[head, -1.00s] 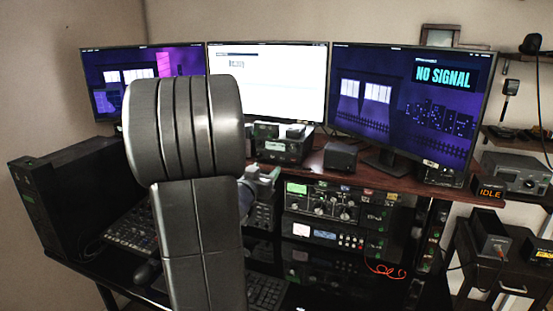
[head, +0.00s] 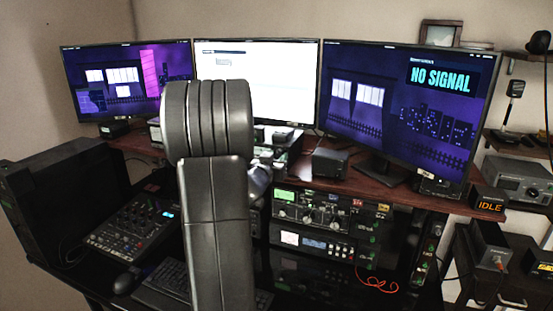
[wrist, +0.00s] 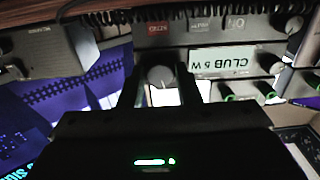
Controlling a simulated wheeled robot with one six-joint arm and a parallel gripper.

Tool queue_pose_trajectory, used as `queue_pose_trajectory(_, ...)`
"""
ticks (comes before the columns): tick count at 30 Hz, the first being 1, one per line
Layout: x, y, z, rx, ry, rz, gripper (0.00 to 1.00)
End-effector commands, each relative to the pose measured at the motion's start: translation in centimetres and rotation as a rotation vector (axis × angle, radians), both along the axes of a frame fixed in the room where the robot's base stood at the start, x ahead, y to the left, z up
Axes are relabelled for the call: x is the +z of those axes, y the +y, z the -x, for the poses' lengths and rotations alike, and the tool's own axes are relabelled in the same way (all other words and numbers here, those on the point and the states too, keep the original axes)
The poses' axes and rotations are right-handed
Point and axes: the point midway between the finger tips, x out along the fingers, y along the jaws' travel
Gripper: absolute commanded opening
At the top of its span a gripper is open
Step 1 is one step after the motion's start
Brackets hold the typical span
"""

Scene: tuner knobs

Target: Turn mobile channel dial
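In the wrist view a round grey knob (wrist: 160,76) stands on the front of a radio unit beside a lit display (wrist: 235,59) that reads "CLUB 5 W" upside down. I cannot tell for sure that this knob is the mobile channel dial. My gripper (wrist: 159,88) has one finger on each side of the knob, with gaps showing between fingers and knob, so it looks open. A rack radio (head: 315,210) with a green display and several knobs is to the right of my arm.
Three monitors stand along the back; the right one (head: 400,110) reads "NO SIGNAL". A small box (head: 488,200) reads "IDLE". A mixer (head: 130,228) and keyboard (head: 165,285) lie at left. More knobs (wrist: 265,88) sit near the gripped-side display.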

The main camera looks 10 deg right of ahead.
Motion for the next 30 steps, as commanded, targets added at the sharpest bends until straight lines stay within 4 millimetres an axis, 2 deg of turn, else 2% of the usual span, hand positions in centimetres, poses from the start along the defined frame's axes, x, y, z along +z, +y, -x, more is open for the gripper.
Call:
queue_pose_trajectory(1,0.01,0.0,0.01,0.0,0.0,0.0,0.12)
queue_pose_trajectory(2,0.0,0.0,0.01,0.0,0.0,0.0,0.07)
queue_pose_trajectory(14,-0.1,0.0,0.02,0.0,-0.04,-0.055,0.07)
queue_pose_trajectory(30,-0.27,0.04,-0.01,0.0,-0.293,-0.428,0.07)
